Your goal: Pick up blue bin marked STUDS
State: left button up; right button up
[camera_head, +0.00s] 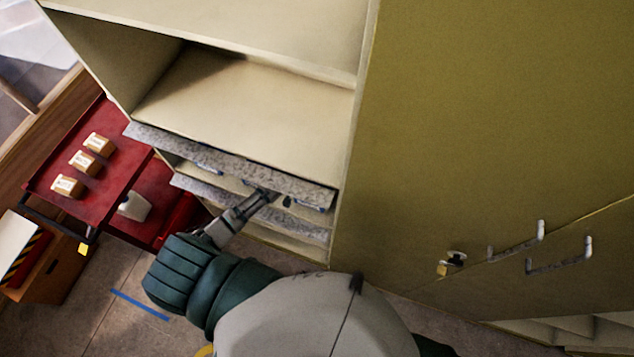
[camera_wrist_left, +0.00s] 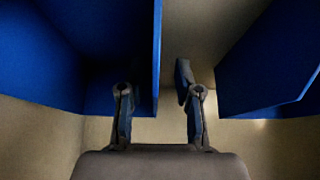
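My left gripper (camera_head: 276,197) reaches into a low gap of the cream shelf unit in the head view. In the left wrist view the left gripper (camera_wrist_left: 157,100) is open. A blue bin (camera_wrist_left: 75,50) fills the upper left there, and the edge of its wall stands between the two fingers. Whether a finger touches the wall I cannot tell. A second blue panel (camera_wrist_left: 270,60) is at the right, apart from the fingers. No STUDS marking is readable. In the head view only small blue bits show under the grey shelf edge. My right gripper is not in view.
Grey speckled shelf edges (camera_head: 230,165) lie close above and below the left gripper. A red cart (camera_head: 85,160) with several small boxes stands at the left. An olive cabinet side with handles (camera_head: 530,250) closes off the right. A blue tape strip (camera_head: 140,304) marks the floor.

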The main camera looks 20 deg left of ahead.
pick_arm(q)
jog(key=shift+x, duration=0.85)
jog(key=shift+w+d+f, duration=0.1)
jog(key=shift+w+f, duration=0.25)
jog(key=shift+d+r, duration=0.1)
jog(key=shift+d, duration=0.1)
jog(key=shift+s, duration=0.1)
grip_shut()
jog(key=shift+a, duration=0.2)
